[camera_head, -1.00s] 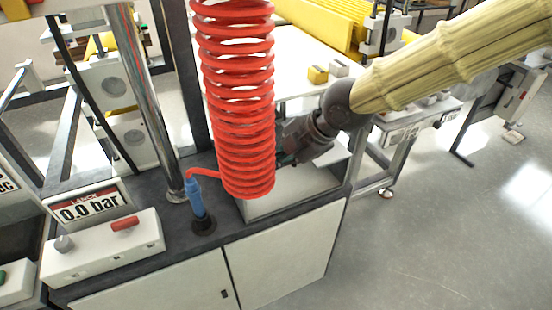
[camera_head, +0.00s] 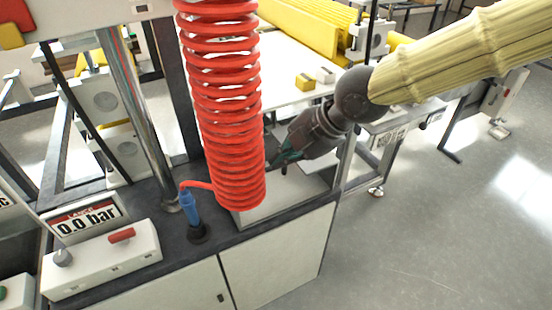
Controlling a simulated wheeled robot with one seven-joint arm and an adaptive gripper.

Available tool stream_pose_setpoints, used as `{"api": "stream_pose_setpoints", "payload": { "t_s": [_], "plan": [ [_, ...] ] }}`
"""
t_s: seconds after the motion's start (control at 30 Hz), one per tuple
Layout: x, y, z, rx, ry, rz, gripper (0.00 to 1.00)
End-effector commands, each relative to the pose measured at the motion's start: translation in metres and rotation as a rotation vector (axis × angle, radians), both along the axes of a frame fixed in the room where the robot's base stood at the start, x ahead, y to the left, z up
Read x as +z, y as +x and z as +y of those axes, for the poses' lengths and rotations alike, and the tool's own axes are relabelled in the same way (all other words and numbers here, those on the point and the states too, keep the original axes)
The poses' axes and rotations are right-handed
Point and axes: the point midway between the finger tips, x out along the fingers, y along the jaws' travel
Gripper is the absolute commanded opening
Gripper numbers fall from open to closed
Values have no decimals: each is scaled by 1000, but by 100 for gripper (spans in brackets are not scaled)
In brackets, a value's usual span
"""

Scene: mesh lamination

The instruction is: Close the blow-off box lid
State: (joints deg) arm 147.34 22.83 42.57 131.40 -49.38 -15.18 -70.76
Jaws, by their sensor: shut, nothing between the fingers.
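The blow-off box (camera_head: 290,200) is a pale box on the dark cabinet top, right of the red coiled hose. Its left part is hidden behind the hose. I cannot clearly make out its lid or how far it stands open. My gripper (camera_head: 276,160) is shut and empty, just right of the coil and above the back of the box. Its tips are partly behind the coil, so I cannot tell if they touch anything.
The red coiled hose (camera_head: 228,110) hangs in front of the box. A blue lance (camera_head: 191,208) stands in a black holder. Open floor (camera_head: 440,240) lies right of the cabinet.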

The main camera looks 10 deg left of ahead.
Motion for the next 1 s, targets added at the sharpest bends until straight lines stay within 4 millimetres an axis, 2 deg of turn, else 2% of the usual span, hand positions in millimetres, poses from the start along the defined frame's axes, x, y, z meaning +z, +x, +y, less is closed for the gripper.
{"api": "stream_pose_setpoints", "payload": {
  "t_s": [0.4, 0.77, 0.87, 0.97, 1.0],
  "plan": [
    [28, -16, -32, -1, 2, -1, 0],
    [35, -21, -40, -2, 0, 1, 0],
    [26, -22, -40, -21, 6, 29, 0],
    [0, -23, -40, -89, 24, 112, 0],
    [-15, -24, -40, -130, 34, 160, 0]
  ]
}}
